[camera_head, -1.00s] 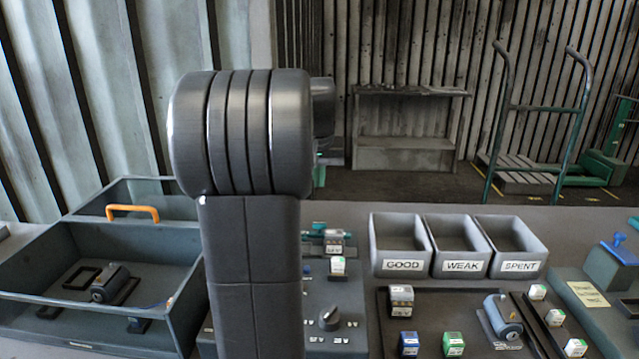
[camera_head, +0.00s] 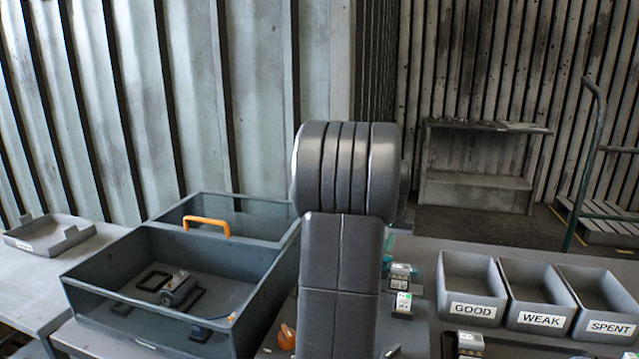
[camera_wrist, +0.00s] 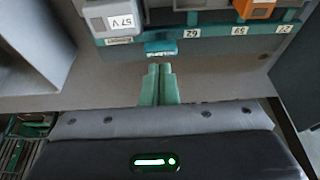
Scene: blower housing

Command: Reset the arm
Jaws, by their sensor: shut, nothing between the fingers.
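My gripper (camera_wrist: 159,70) shows in the wrist view with its two green fingers together and nothing between them. The fingertips are just in front of a small teal block (camera_wrist: 160,48) at the edge of a teal rack (camera_wrist: 215,34); I cannot tell whether they touch it. In the head view my dark arm (camera_head: 342,265) stands upright in the middle and hides part of the bench. My gripper is not visible in that view.
Bins marked GOOD (camera_head: 477,309), WEAK (camera_head: 540,320) and SPENT (camera_head: 609,328) stand to the right. A shallow tray (camera_head: 50,236) is at far left.

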